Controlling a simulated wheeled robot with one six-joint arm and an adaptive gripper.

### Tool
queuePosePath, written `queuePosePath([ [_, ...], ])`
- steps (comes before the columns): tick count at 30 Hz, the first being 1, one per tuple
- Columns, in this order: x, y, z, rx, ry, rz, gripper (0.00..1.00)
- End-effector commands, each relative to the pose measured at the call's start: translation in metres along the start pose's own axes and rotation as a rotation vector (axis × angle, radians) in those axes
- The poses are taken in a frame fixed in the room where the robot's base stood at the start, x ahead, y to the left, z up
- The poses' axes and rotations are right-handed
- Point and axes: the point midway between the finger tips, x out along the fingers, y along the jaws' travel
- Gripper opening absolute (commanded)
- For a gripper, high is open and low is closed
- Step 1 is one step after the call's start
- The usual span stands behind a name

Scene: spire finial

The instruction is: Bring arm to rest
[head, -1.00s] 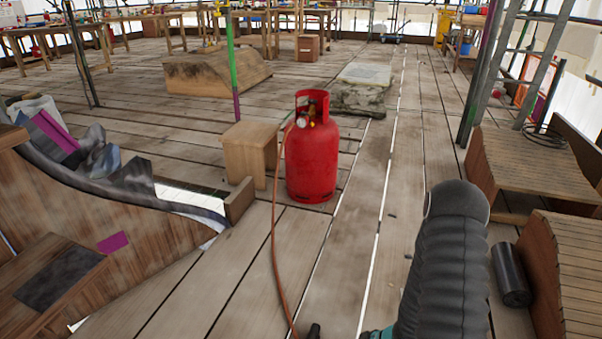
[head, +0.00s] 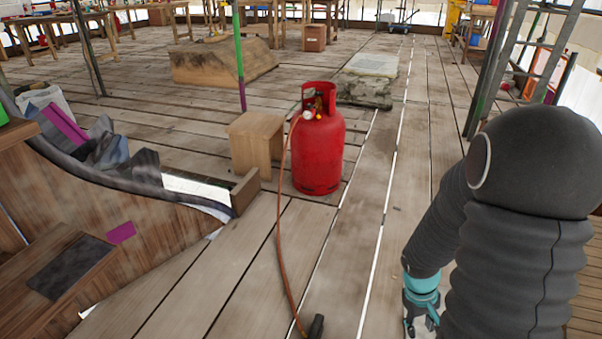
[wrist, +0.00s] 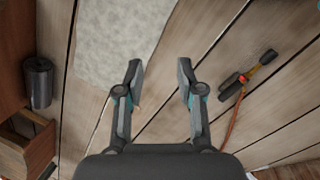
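My arm, in a dark ribbed sleeve, fills the right side of the head view. My gripper (head: 423,316) shows low in that view, below a teal wrist ring. In the wrist view my gripper (wrist: 160,80) has its two fingers spread wide apart. Nothing is between them, and bare plank floor shows beyond. A torch with a black handle (wrist: 234,84) lies on the planks to the right of the fingers, with an orange hose running from it. Its dark end (head: 316,327) shows at the bottom of the head view.
A red gas cylinder (head: 318,145) stands on the planks beside a wooden stool (head: 255,141). A wooden structure (head: 110,240) curves along the left. A pale mat (wrist: 118,42) and dark roll (wrist: 38,82) lie on the floor. Open planks lie around the cylinder.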

Motion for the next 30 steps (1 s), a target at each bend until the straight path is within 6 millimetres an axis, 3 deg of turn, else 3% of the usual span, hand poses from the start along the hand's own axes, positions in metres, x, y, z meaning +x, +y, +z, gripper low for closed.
queuePosePath([
  [1, -0.022, -0.001, 0.005, 0.034, 0.008, 0.001, 0.38],
  [3, -0.045, -0.006, 0.013, 0.080, 0.013, -0.007, 0.38],
  [12, -0.137, -0.034, 0.045, 0.229, 0.084, -0.069, 0.38],
  [21, -0.218, -0.066, 0.075, 0.292, 0.245, -0.141, 0.38],
  [30, -0.290, -0.081, 0.099, 0.279, 0.495, -0.150, 0.38],
])
